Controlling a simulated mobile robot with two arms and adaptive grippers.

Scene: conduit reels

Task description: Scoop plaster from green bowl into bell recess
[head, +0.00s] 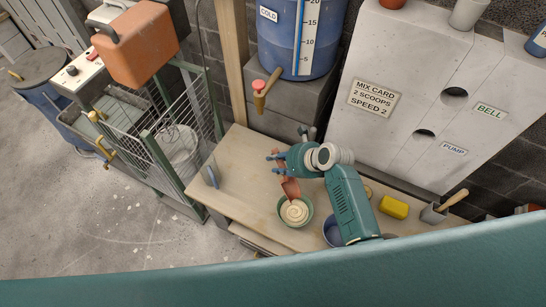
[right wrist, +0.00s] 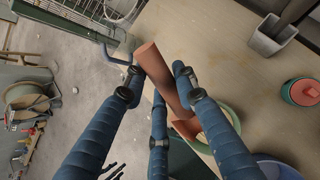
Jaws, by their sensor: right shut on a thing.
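The green bowl (head: 281,214) stands on the wooden bench and holds cream plaster (head: 295,211). My right gripper (head: 278,160) is shut on a terracotta-coloured scoop (head: 291,189), just behind the bowl. The scoop's lower end is at the bowl's back rim; whether it touches the plaster I cannot tell. In the right wrist view the blue fingers (right wrist: 158,82) are around the scoop's handle (right wrist: 160,72), and the bowl (right wrist: 236,118) is partly hidden behind them. My left gripper is not in view.
A second recess (head: 424,133) is near the PUMP label (head: 453,149). A blue water barrel (head: 285,45) with a tap stands behind.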

